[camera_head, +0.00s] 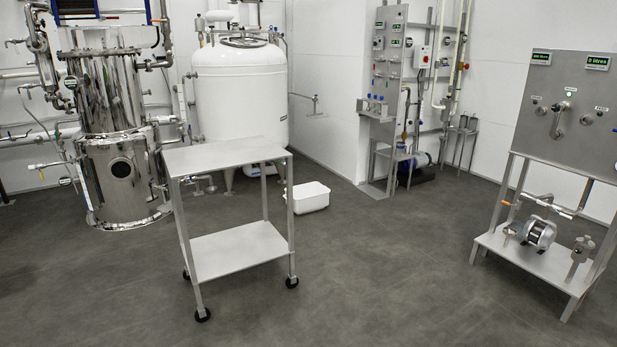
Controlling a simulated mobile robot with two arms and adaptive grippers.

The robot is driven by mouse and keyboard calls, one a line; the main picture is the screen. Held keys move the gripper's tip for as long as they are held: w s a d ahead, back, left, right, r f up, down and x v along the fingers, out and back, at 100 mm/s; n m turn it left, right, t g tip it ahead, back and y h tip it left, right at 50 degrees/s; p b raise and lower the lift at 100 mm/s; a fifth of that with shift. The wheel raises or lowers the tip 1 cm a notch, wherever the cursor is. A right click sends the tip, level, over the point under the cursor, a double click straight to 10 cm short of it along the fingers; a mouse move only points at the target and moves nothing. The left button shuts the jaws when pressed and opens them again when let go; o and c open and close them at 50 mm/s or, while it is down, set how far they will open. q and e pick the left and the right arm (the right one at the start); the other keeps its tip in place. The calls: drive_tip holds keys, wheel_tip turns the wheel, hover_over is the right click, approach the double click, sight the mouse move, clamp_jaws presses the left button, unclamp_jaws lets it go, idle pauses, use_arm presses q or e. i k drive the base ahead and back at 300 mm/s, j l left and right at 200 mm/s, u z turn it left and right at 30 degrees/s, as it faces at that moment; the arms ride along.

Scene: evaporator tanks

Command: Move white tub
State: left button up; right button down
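The white tub (312,197) is an open rectangular container. It sits on the grey floor behind and to the right of the metal trolley, in front of the large white tank. A trolley leg stands close to its left end in the picture and may cover a little of it. Its inside looks empty from here, though the far bottom is hard to see. Neither of my grippers shows in the head view.
The metal trolley (225,154) has an empty top, a bare lower shelf and black wheels. Behind it stand a white tank (241,95) and a steel vessel (112,170). A pump stand (540,262) is at right. The floor between (400,255) is clear.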

sight(307, 199)
drive_tip(key=i+l+z, duration=0.3)
drive_tip(key=i, duration=1.05)
drive_tip(key=i+z, duration=0.3)
drive_tip(key=i, duration=1.05)
drive_tip(key=i+u, duration=0.1)
drive_tip(key=i, duration=0.4)
drive_tip(key=i+l, duration=0.15)
drive_tip(key=i, duration=0.35)
drive_tip(key=i+l+u, duration=0.15)
drive_tip(key=i, duration=0.4)
drive_tip(key=i+l+u, duration=0.1)
drive_tip(key=i, duration=0.4)
drive_tip(key=i+l+u, duration=0.1)
drive_tip(key=i, duration=0.4)
